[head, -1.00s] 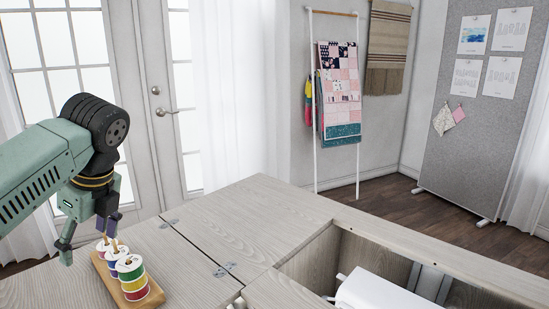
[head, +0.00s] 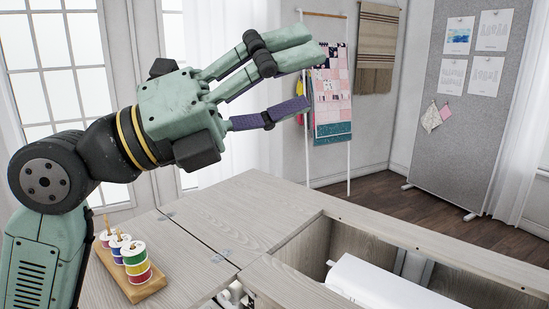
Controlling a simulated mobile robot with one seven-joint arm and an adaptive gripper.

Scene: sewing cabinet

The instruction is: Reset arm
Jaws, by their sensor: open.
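My gripper (head: 300,82) is raised high above the cabinet top in the head view. Its fingers point to the right and stand apart, with nothing between them. My arm bends up from the lower left corner of the picture. The spools of thread (head: 136,260) stand on a wooden spool holder (head: 145,291) at the left of the cabinet top (head: 235,215). My gripper is well above and to the right of them, not touching.
A white sewing machine (head: 375,288) sits in the cabinet's open well at the lower right. Behind are glass doors (head: 75,75), a white ladder rack with a quilt (head: 331,100), and a grey pinboard (head: 455,160). The air over the cabinet's right side is clear.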

